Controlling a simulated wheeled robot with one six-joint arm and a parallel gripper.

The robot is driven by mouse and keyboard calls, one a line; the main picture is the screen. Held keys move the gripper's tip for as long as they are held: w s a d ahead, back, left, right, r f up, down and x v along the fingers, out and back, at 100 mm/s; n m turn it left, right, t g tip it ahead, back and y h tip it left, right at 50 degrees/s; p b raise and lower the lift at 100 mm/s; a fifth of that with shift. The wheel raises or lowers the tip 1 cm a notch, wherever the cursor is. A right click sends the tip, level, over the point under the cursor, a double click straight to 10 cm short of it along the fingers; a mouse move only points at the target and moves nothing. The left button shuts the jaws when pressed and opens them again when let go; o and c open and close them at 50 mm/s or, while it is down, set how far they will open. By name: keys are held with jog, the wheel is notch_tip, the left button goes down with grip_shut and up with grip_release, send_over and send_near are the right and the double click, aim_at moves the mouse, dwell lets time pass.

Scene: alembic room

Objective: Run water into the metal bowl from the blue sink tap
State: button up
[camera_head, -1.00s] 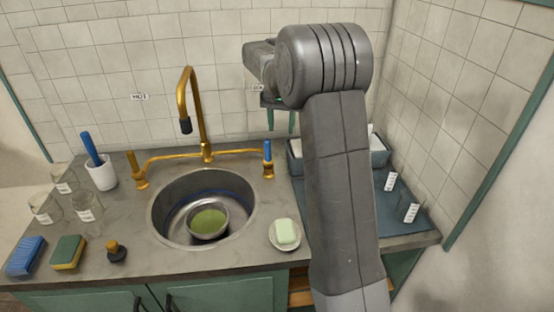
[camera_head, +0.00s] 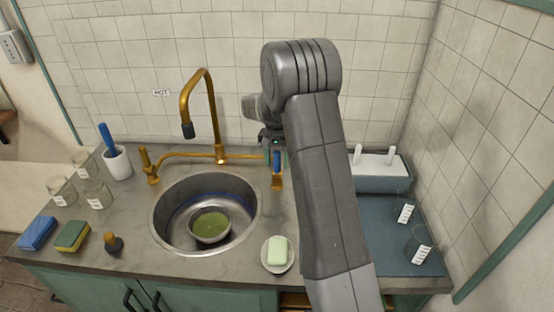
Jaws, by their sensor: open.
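The metal bowl (camera_head: 210,240) sits inside the round sink basin (camera_head: 163,222), and its inside looks green. The brass faucet (camera_head: 207,95) arches over the basin with a dark nozzle (camera_head: 188,130); no water stream shows. The blue sink tap (camera_head: 277,160) is the blue-topped handle on the right brass post. My gripper (camera_head: 275,150) is open, at the blue handle, with teal fingers partly visible beside it. I cannot tell whether they touch it. My arm hides part of this area.
A brass tap handle (camera_head: 146,160) stands left, near the HOT label (camera_head: 161,93). A soap dish (camera_head: 291,262) with green soap (camera_head: 277,250) lies right of the basin. Glass jars, a brush cup (camera_head: 117,163) and sponges (camera_head: 72,236) stand left. A blue mat (camera_head: 385,250) lies right.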

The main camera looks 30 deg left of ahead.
grip_shut()
jog(key=b, duration=0.3)
jog(key=shift+s+d+f+t, duration=0.15)
jog(key=shift+s+f+t, duration=0.15)
jog(key=shift+t, duration=0.1)
jog(key=b, duration=0.1)
jog(key=t+y+b, duration=0.1)
jog(key=b, duration=0.1)
jog(key=shift+s+d, duration=0.15)
jog(key=shift+s, duration=0.1)
jog(key=shift+s+d+r+t+b, duration=0.15)
jog(key=shift+t+b, duration=0.25)
jog(key=shift+b, duration=0.3)
grip_release()
jog(key=shift+r, duration=0.1)
jog(key=v, duration=1.3)
jog(key=shift+d+r, duration=0.25)
jog(key=shift+r, duration=0.05)
